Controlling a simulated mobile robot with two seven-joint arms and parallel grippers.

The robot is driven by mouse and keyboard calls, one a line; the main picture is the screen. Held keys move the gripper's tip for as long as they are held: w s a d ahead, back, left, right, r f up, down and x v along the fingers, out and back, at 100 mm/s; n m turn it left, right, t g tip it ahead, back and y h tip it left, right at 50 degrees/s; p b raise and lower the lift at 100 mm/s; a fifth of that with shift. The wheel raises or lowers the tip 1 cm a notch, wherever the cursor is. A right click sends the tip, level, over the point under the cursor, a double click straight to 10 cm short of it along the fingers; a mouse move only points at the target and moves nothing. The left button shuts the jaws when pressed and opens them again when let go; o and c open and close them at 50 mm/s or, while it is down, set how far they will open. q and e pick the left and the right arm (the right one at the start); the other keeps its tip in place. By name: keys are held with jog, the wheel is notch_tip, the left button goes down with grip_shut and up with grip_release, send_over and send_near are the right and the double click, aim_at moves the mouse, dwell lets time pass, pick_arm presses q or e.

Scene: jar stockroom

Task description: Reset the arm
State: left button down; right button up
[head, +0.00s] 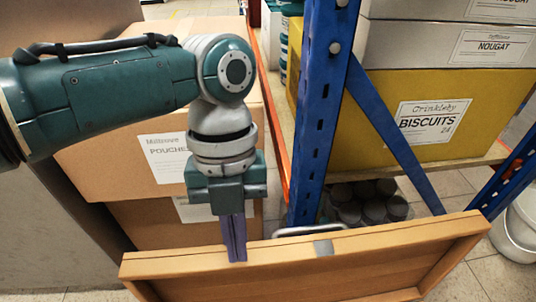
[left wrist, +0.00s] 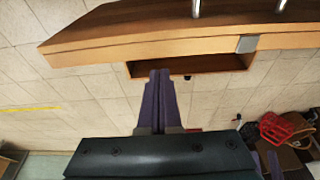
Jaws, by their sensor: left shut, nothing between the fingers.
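My left arm comes in from the left and its gripper (head: 236,258) points down, fingers together and empty. In the left wrist view the shut fingers (left wrist: 160,76) also show with nothing between them. The fingertips overlap the top edge of a wooden framed panel (head: 330,275) in the head view; I cannot tell whether they touch it. The panel, with a metal handle (head: 310,229) on its far side, also shows in the left wrist view (left wrist: 120,37). My right gripper is not in view.
Cardboard boxes (head: 105,170) stand behind my left arm. A blue rack post (head: 318,110) rises close to the right of the gripper. The rack holds a yellow biscuits box (head: 460,105), with dark-lidded jars (head: 372,208) below. A white bucket (head: 517,228) stands at right.

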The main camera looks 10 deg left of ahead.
pick_arm(q)
jog(key=s+d+r+n+t+h+p, duration=0.1)
jog(key=s+d+r+n+p, duration=0.15)
jog(key=r+n+p, duration=0.6)
jog(key=s+d+r+n+t+h+p, duration=0.15)
jog(key=s+r+n+p, duration=0.25)
jog(key=r+p, duration=0.9)
jog(key=s+a+r+n+t+y+p, duration=0.2)
jog(key=s+a+r+n+p, duration=0.1)
jog(key=a+r+n+p, duration=0.55)
jog(key=s+a+r+n+t+y+p, duration=0.15)
jog(key=s+a+r+n+p, duration=0.25)
jog(key=r+n+p, duration=0.55)
notch_tip(320, 180, up, 40)
jog(key=p, duration=3.3)
jog(key=shift+a+f, duration=0.15)
jog(key=shift+a, duration=0.2)
